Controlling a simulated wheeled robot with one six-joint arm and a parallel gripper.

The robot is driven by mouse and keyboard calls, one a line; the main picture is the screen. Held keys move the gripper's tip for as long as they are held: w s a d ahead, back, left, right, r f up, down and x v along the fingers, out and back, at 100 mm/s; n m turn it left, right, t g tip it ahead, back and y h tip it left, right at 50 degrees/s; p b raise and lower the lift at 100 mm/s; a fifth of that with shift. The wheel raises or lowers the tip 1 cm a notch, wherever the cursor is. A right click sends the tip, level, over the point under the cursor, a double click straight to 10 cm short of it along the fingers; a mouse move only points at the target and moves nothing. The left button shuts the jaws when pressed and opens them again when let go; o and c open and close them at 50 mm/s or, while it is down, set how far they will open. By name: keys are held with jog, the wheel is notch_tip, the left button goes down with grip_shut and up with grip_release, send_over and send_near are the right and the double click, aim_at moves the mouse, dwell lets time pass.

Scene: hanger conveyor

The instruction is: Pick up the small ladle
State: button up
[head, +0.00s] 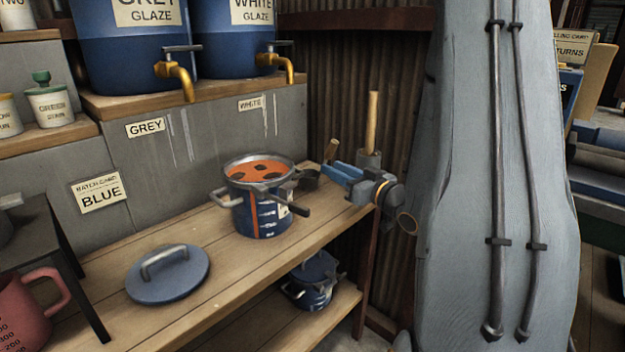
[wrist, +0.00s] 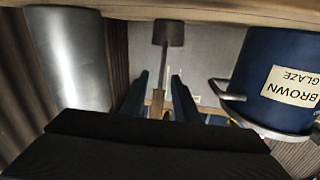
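The small ladle shows in the head view as a dark cup (head: 309,179) beside the pot, with a short wooden handle end (head: 331,150) rising near my fingers. In the wrist view the ladle has a dark cup (wrist: 168,34), a thin grey stem and a wooden handle (wrist: 157,102). My gripper (head: 338,174) is at the right end of the bench. In the wrist view my two blue fingers (wrist: 160,92) stand apart on either side of the handle, with gaps visible. The handle's lower end is hidden by my gripper body.
A blue pot (head: 262,217) of orange glaze stands left of the ladle; its brown-glaze label shows in the wrist view (wrist: 290,86). A lid (head: 167,274) lies on the bench (head: 225,285). A tall wooden handle (head: 372,120) stands behind my gripper. Taps (head: 180,80) overhang the back.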

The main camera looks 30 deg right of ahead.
jog(key=x, duration=0.5)
jog(key=shift+a+f+b, duration=0.1)
jog(key=shift+b, duration=0.2)
grip_shut()
